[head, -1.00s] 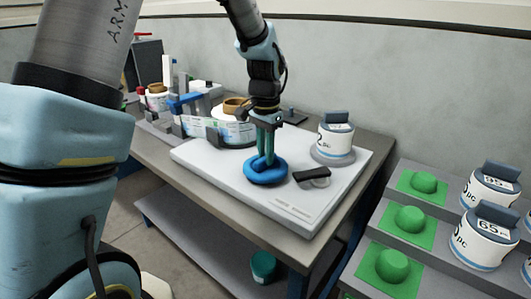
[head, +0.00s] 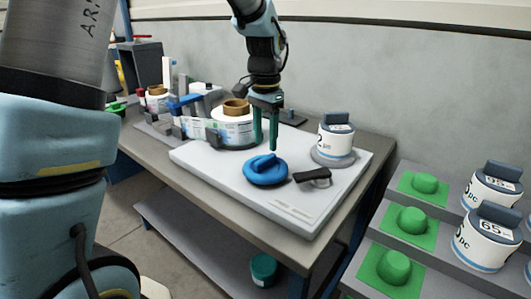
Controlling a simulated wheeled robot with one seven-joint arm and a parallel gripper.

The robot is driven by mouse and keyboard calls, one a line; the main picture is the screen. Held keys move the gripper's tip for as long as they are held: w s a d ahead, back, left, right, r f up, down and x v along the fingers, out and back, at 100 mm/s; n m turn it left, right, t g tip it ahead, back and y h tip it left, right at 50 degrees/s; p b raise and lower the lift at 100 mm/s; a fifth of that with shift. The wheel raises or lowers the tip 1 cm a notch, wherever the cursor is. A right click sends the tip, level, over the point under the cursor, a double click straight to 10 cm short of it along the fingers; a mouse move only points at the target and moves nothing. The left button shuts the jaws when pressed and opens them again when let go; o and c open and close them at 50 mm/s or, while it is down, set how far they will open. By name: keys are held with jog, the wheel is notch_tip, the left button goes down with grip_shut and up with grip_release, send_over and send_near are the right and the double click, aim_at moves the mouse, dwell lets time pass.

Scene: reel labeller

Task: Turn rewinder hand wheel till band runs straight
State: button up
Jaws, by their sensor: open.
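The blue hand wheel (head: 266,174), a round knob with a raised grip bar, sits on the light grey machine plate (head: 215,165). My gripper (head: 266,147) hangs above the wheel, its two green fingers pointing down, apart and empty. The fingertips look clear of the grip bar. The printed white band (head: 205,130) runs at the back left by a white reel (head: 232,127) with a brown core. From this view I cannot tell whether the band runs straight.
A black-handled part (head: 313,176) lies right of the wheel. A white labelled canister (head: 335,138) stands on a round grey base behind it. Stepped shelves at right hold green pads (head: 412,220) and more canisters (head: 487,237).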

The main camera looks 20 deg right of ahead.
aim_at(265, 157)
notch_tip(265, 157, up, 6)
jog(key=shift+f+b, duration=0.1)
jog(key=shift+b, duration=0.2)
jog(key=shift+a, duration=0.1)
jog(key=w+a+f+n, duration=0.1)
jog(key=a+f+n, duration=0.15)
jog(key=a, duration=0.45)
jog(key=w+a+f+n, duration=0.1)
jog(key=a+f+n, duration=0.15)
jog(key=a, duration=0.55)
jog(key=s+a+f+n, duration=0.2)
jog(key=s+a+n, duration=0.1)
jog(key=a, duration=0.5)
jog(key=s+a+f+n+t, duration=0.1)
jog(key=s+a+f+n, duration=0.2)
jog(key=a, duration=0.4)
jog(key=shift+s+a+f+n+t, duration=0.15)
jog(key=shift+s+a+n+t, duration=0.15)
jog(key=shift+n, duration=0.4)
jog(key=shift+w, duration=0.1)
